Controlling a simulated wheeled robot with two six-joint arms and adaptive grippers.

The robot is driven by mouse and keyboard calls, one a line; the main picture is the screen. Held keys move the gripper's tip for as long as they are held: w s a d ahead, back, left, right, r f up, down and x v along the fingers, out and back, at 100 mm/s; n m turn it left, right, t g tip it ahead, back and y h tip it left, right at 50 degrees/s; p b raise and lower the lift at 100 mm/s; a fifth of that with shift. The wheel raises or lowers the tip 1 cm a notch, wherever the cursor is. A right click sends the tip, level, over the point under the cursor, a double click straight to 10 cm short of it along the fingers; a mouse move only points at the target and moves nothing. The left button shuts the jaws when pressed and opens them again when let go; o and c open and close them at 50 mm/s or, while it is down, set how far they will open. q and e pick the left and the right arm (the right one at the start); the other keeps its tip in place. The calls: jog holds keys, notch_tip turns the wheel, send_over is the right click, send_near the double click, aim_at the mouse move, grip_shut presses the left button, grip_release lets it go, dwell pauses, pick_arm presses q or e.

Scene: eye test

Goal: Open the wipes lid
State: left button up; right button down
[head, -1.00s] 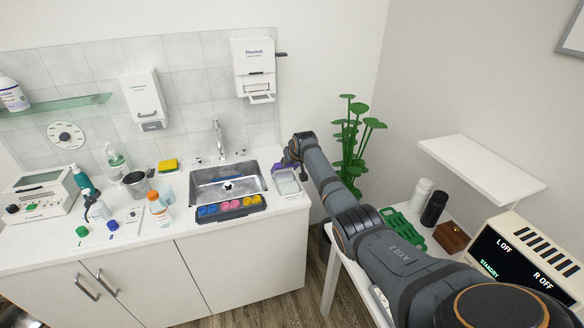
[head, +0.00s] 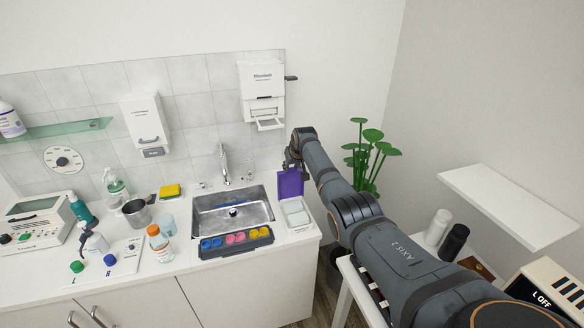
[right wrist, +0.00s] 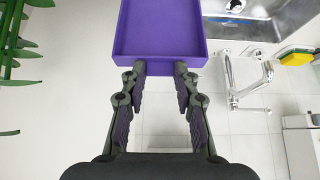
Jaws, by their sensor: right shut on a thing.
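The wipes box (head: 297,213) is white and stands on the counter, right of the sink. Its purple lid (head: 290,182) is open and stands up at the back of the box, its broad face showing. My right gripper (head: 292,165) is at the lid's upper edge. In the right wrist view, the purple lid (right wrist: 160,28) shows as a shallow rimmed panel, and the fingertips of my right gripper (right wrist: 160,70) are shut on its near edge. The fingers hide part of that edge. My left gripper is not in view.
The sink (head: 232,212) and a tray of coloured pods (head: 235,243) lie left of the box. A wall dispenser (head: 262,85) hangs above. A green plant (head: 368,155) stands behind my right arm. A white shelf (head: 505,205) is at right.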

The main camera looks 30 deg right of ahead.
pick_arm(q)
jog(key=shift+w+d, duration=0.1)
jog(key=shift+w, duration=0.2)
pick_arm(e)
jog(key=shift+w+d+r, duration=0.1)
jog(key=shift+w, duration=0.3)
jog(key=c, duration=1.4)
grip_release()
jog(key=shift+c, duration=0.2)
jog(key=o, duration=0.4)
jog(key=shift+w, duration=0.15)
jog(key=shift+o, duration=0.2)
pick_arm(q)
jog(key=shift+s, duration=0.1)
